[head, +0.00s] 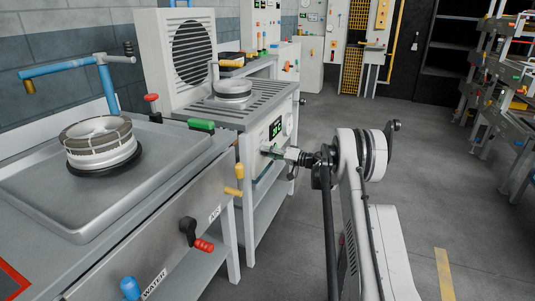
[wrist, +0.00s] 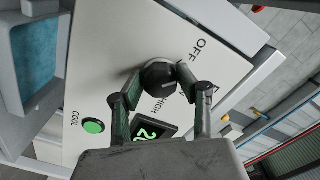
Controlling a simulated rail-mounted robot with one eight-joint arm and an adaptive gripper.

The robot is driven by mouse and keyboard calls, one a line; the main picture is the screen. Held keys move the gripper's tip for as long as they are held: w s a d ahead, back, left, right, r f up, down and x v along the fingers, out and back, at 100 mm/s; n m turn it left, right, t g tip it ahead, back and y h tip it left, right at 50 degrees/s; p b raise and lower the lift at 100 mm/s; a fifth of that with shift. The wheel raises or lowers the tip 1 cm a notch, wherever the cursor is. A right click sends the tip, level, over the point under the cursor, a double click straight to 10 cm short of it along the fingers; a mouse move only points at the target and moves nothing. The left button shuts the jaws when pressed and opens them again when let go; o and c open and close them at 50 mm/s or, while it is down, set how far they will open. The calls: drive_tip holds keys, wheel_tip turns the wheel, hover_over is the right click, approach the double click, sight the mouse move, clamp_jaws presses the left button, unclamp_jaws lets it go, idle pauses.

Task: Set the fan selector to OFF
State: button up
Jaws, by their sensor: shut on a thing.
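The fan selector (wrist: 157,77) is a round black knob on a white panel (wrist: 125,40), in the middle of the wrist view. OFF is printed to its upper right and HIGH below it; another label at the right is partly hidden by a finger. My gripper (wrist: 163,71) is shut on the knob, one finger on each side. I cannot tell which label the knob points to. In the head view my gripper (head: 270,150) reaches the front panel of the slatted bench (head: 230,112), and the knob is hidden there.
A green COOL button (wrist: 93,126) and a green-digit display (wrist: 150,133) sit near the knob. A large fan (head: 192,52) stands behind the bench. The floor to the right is clear.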

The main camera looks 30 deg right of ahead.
drive_tip(key=shift+n, duration=1.6)
drive_tip(key=shift+d, duration=0.1)
drive_tip(key=o, duration=1.1)
drive_tip(key=shift+o, duration=0.2)
drive_tip(key=v, duration=1.2)
